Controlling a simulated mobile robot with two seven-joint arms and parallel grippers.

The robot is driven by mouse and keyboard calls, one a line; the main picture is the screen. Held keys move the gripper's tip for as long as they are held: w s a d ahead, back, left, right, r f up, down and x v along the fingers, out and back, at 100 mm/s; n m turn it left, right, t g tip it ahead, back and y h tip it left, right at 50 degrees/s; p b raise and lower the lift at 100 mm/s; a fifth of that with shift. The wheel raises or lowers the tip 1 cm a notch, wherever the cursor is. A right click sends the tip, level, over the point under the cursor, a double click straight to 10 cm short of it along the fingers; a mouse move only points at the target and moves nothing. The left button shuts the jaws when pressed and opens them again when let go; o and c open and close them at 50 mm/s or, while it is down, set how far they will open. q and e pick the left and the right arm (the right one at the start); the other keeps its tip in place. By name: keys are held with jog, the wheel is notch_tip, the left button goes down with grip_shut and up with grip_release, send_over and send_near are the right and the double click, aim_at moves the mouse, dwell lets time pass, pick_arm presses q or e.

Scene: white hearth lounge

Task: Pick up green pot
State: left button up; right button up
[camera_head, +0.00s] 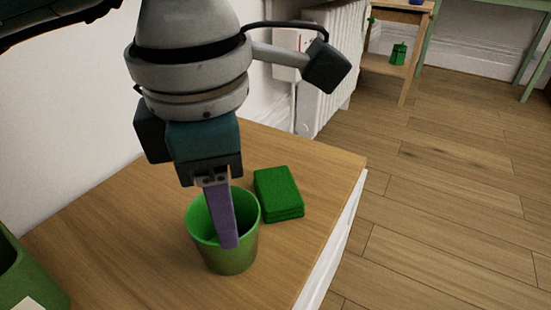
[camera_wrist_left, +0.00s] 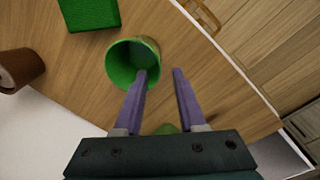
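The green pot (camera_head: 228,262) stands upright on a wooden-topped surface, its mouth open and apparently empty. My left gripper (camera_head: 228,243) points down at it from above; one purple finger overlaps the pot's front rim and wall, and hides the other finger. In the left wrist view the pot (camera_wrist_left: 118,64) is left of centre. There the fingers of my left gripper (camera_wrist_left: 162,72) are apart with nothing clamped between them. The left fingertip overlaps the pot's mouth and rim, the right one is over bare wood. Contact cannot be told. My right gripper is not in view.
A green stacked block (camera_head: 278,193) lies close behind the pot, to its right. A green container (camera_head: 30,275) is at the lower left. The wooden top (camera_head: 130,235) ends at a white edge on the right. A white radiator (camera_head: 335,60) stands behind.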

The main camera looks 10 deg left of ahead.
aim_at(234, 270)
pick_arm(q)
jog(key=f+b, duration=0.2)
jog(key=f, duration=0.1)
jog(key=f+b, duration=0.2)
jog(key=f, duration=0.1)
jog(key=w+f+b, duration=0.1)
jog(key=f, duration=0.3)
jog(key=shift+a+f+b, duration=0.1)
jog(key=shift+a+b, duration=0.25)
jog(key=shift+b, duration=0.05)
grip_shut()
dwell(0.9)
